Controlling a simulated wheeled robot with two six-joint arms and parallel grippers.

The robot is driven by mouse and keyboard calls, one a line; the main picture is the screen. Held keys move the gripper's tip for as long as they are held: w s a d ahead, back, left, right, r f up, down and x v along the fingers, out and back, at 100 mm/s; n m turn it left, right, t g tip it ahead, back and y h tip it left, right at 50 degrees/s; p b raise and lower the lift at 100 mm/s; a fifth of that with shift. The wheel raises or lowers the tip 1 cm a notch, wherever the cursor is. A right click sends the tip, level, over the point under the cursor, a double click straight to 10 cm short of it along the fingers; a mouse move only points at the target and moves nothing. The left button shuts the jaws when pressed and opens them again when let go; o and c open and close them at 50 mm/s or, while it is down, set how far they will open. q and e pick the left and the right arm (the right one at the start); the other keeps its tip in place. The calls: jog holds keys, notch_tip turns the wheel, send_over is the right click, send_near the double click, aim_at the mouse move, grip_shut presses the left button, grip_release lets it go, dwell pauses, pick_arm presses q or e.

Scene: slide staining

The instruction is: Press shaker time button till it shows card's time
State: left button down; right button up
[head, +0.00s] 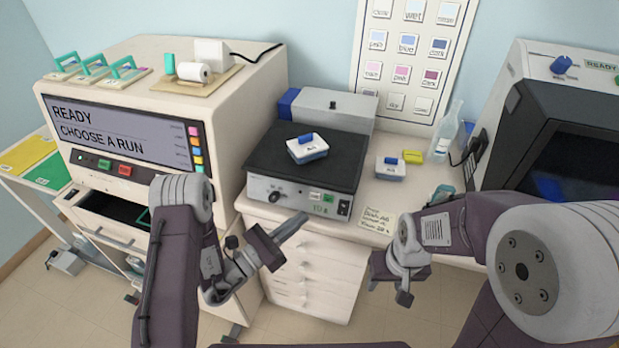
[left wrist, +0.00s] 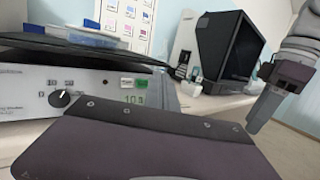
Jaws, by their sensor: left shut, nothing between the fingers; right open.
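The shaker (head: 262,183) stands on the counter with a black platform and a pale front panel. My right gripper (head: 404,290) is open and empty, in front of the counter.
A blue-lidded box (head: 307,149) sits on the shaker platform. Another box (head: 390,169) and a yellow item (head: 413,157) stand to the right. A large machine (head: 120,135) reading "READY, CHOOSE A RUN" stands left. A dark-screened device (head: 570,140) stands right.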

aim_at(315, 196)
pick_arm(q)
jog(key=shift+r, duration=0.2)
jog(key=shift+w+d+f+b, duration=0.45)
jog(key=shift+w+f+b, duration=0.15)
jog(key=shift+w, duration=0.7)
jog(key=shift+w+d+f+b, duration=0.4)
jog(key=shift+w+f+b, duration=0.15)
jog(key=shift+w, duration=0.8)
jog(key=shift+w+d+f+b, duration=0.5)
jog(key=shift+w+b, duration=0.1)
jog(key=shift+w, duration=0.7)
jog(key=shift+w+f, duration=0.15)
jog(key=shift+w, duration=0.2)
